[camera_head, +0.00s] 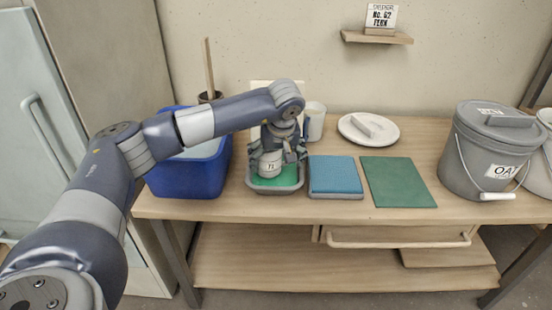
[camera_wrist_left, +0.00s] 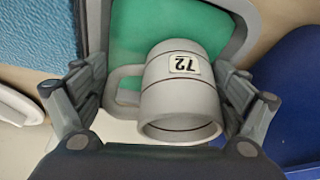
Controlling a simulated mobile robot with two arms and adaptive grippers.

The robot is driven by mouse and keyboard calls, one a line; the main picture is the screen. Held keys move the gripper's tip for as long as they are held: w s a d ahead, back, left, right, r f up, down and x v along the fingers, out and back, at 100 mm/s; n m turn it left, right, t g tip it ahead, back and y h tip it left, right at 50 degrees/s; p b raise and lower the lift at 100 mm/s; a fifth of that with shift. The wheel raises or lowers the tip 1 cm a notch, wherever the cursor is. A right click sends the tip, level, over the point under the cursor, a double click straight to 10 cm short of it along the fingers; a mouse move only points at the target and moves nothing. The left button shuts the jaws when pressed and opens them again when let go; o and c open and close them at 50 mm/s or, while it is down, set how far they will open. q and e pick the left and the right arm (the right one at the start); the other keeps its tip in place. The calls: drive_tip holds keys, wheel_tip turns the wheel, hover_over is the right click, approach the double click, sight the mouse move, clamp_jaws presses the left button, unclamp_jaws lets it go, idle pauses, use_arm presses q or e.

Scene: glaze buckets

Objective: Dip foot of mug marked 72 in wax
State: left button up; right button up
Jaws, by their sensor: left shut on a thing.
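The grey mug marked 72 (camera_head: 270,163) is in my left gripper (camera_head: 278,158), over the grey tray (camera_head: 274,188) with the green wax surface. In the left wrist view the mug (camera_wrist_left: 182,98) shows its label 72 upside down, its handle at the left and its open rim towards my wrist. The fingers of my left gripper (camera_wrist_left: 167,95) stand on both sides of it. The green wax (camera_wrist_left: 165,28) lies beyond the mug's far end. I cannot tell whether the foot touches the wax. My right gripper is not in view.
A blue tub (camera_head: 190,178) stands just left of the tray. A blue sponge pad (camera_head: 335,175) and a green mat (camera_head: 397,182) lie to the right. Behind are a white mug (camera_head: 316,120) and a plate (camera_head: 368,130). A lidded grey bucket (camera_head: 487,150) stands at the right.

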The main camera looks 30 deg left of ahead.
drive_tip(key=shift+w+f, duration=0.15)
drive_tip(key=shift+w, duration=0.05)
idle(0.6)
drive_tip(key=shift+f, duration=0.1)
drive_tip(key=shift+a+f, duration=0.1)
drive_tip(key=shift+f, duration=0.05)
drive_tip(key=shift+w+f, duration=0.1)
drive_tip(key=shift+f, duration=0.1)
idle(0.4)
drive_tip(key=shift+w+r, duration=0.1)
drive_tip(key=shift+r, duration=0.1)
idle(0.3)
use_arm(q)
drive_tip(key=shift+p, duration=0.3)
drive_tip(key=shift+r, duration=0.2)
drive_tip(key=shift+r+p, duration=0.8)
drive_tip(key=shift+r, duration=0.35)
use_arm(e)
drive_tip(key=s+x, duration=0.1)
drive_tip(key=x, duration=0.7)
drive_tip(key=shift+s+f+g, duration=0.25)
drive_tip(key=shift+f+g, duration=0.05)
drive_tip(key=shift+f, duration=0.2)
